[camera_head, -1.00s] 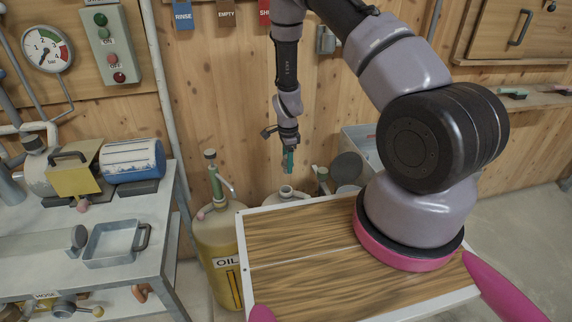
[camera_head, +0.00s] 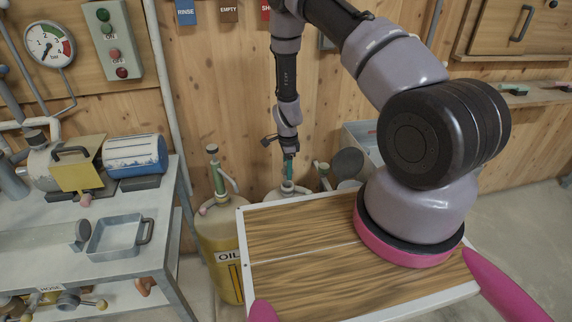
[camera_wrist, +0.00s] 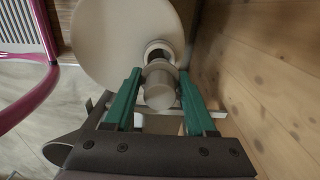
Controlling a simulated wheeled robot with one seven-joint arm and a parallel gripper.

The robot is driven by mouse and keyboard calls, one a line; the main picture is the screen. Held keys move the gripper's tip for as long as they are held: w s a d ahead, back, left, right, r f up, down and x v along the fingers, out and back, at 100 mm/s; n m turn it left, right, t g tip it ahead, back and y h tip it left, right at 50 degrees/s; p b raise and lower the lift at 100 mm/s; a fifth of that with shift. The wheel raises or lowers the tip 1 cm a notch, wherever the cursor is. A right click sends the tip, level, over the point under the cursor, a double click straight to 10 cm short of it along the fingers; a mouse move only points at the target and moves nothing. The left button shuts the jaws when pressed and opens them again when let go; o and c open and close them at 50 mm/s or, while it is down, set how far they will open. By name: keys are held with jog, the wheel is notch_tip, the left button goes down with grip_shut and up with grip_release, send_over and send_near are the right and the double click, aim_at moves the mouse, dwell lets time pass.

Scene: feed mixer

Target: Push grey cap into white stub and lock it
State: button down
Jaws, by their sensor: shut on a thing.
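The grey cap (camera_wrist: 159,92) is between the green fingers of my gripper (camera_wrist: 158,100), which is shut on it. Its round end faces the wrist camera. The white stub (camera_wrist: 158,50) is a pale round neck directly beyond the cap, on a large pale container (camera_wrist: 112,42). The cap appears lined up with the stub, close to or at its opening; I cannot tell whether it is seated or locked. In the head view, my gripper (camera_head: 288,172) points down just over the stub (camera_head: 288,187), and the cap is too small to make out.
A yellow oil can (camera_head: 222,262) stands left of the pale container. The wooden wall (camera_wrist: 265,75) is close to the right of my gripper in the wrist view. My wooden deck lies in front. A steel table (camera_head: 150,205) is at the left.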

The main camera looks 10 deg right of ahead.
jog(key=shift+f, duration=0.8)
jog(key=shift+f, duration=1.6)
dwell(0.8)
jog(key=shift+c, duration=0.7)
grip_release()
notch_tip(320, 180, up, 11)
jog(key=shift+f, duration=0.1)
